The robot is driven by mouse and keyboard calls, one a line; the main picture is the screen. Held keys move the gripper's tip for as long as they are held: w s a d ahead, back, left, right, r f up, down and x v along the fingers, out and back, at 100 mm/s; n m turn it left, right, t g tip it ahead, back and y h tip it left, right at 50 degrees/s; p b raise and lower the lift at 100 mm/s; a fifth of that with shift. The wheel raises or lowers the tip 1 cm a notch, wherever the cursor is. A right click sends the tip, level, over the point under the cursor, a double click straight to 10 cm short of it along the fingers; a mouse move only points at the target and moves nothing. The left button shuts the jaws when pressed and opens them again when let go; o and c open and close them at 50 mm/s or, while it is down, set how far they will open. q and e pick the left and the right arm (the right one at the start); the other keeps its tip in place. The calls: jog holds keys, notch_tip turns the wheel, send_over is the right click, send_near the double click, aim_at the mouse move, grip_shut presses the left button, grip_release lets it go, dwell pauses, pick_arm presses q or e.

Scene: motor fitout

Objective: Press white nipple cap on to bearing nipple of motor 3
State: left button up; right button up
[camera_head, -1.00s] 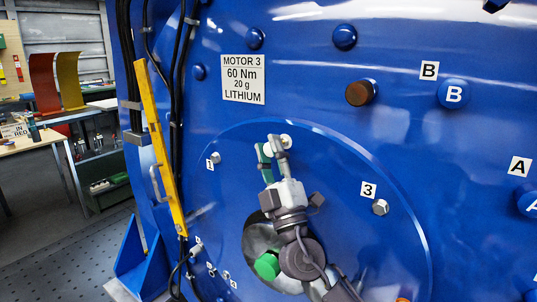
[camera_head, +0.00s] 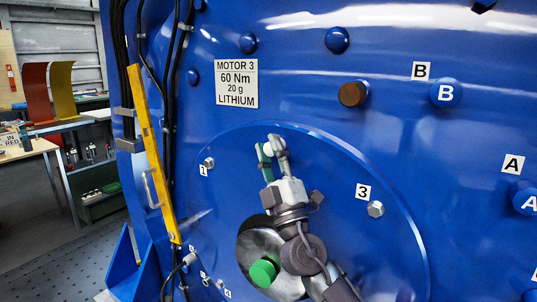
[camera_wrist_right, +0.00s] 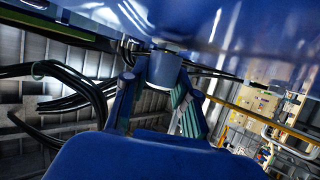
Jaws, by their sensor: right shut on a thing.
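Motor 3 is the big blue housing (camera_head: 300,85) that fills most of the head view, with a MOTOR 3 label plate (camera_head: 236,83). My right gripper (camera_head: 271,147) is at the upper part of its round cover plate (camera_head: 330,180), between the bolts marked 1 and 3. It is shut on the white nipple cap (camera_head: 279,141). The bearing nipple is hidden behind the cap, so I cannot tell how well the cap is seated. My left gripper is out of view.
Bolt 1 (camera_head: 209,163) and bolt 3 (camera_head: 376,209) stick out beside my gripper. A green round end (camera_head: 263,273) sits below, by a dark opening. A brown cap (camera_head: 353,94) and blue cap B (camera_head: 446,92) are upper right. A yellow bar (camera_head: 155,155) stands left.

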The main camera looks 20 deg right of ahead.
jog(key=shift+d+r, duration=0.1)
jog(key=o, duration=0.8)
jog(key=shift+s+f, duration=0.15)
jog(key=shift+f, duration=0.1)
jog(key=v, duration=1.1)
jog(key=shift+s+f, duration=0.1)
jog(key=shift+s, duration=0.15)
